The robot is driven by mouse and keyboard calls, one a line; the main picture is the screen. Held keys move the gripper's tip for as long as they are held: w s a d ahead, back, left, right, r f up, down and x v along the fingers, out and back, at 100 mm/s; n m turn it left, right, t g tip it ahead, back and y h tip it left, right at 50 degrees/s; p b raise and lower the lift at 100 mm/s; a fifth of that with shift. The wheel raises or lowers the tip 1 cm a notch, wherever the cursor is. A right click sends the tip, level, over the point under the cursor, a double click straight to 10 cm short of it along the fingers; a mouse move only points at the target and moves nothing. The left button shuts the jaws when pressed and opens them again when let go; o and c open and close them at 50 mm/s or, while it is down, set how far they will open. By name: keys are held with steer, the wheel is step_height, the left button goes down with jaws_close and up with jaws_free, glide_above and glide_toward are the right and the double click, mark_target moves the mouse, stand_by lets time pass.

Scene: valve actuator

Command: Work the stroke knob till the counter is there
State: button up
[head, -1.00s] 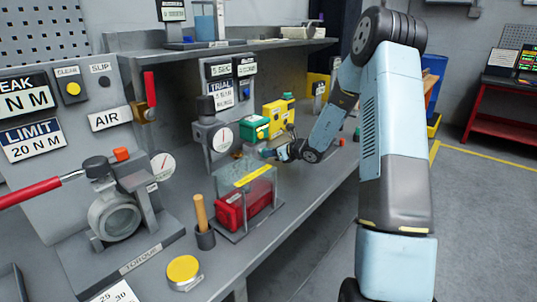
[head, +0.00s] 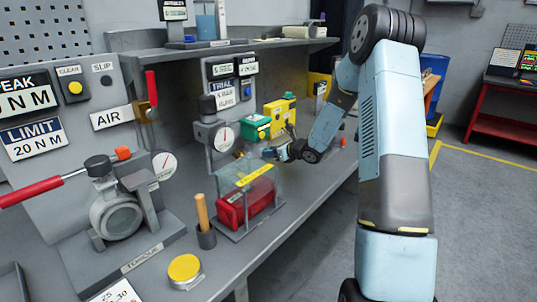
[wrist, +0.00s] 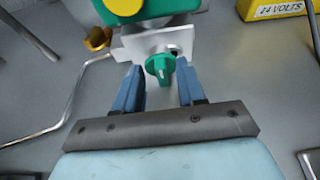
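The green knob (wrist: 160,66) sits on a pale plate under a green housing with a yellow cap, centred in the wrist view. My gripper (wrist: 160,76) has its two blue fingers apart, one on each side of the knob, with a visible gap to it; whether the tips reach past it I cannot tell. In the head view my gripper (head: 272,153) is beside the green actuator box (head: 257,127) on the bench, and the knob is too small to make out. I cannot make out a counter reading in either view.
A yellow box (wrist: 277,9) marked 24 volts stands beside the housing. A bent metal tube (wrist: 70,100) runs along the left. In the head view, a clear-covered red box (head: 240,205) and a dial stand (head: 217,132) are left of my gripper.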

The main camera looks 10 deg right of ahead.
steer(key=shift+s+d, duration=0.1)
steer(key=v, duration=1.3)
steer(key=shift+s, duration=0.25)
steer(key=shift+r, duration=0.2)
steer(key=s+a+r+n+g, duration=0.3)
steer(key=s+a+r+n, duration=0.35)
steer(key=s+n, duration=0.2)
steer(key=s+a+r+n+g, duration=0.3)
steer(key=s+a+r+n, duration=0.35)
steer(key=s, duration=0.25)
steer(key=s+d+r+n+h, duration=0.2)
steer(key=s+n, duration=0.4)
steer(key=s, duration=0.4)
steer(key=s+d+r+n+h, duration=0.3)
steer(key=s+n+h, duration=0.3)
steer(key=s, duration=0.4)
steer(key=shift+d+r+n+t, duration=0.15)
steer(key=shift+r+n+t, duration=0.15)
steer(key=shift+r+n, duration=0.4)
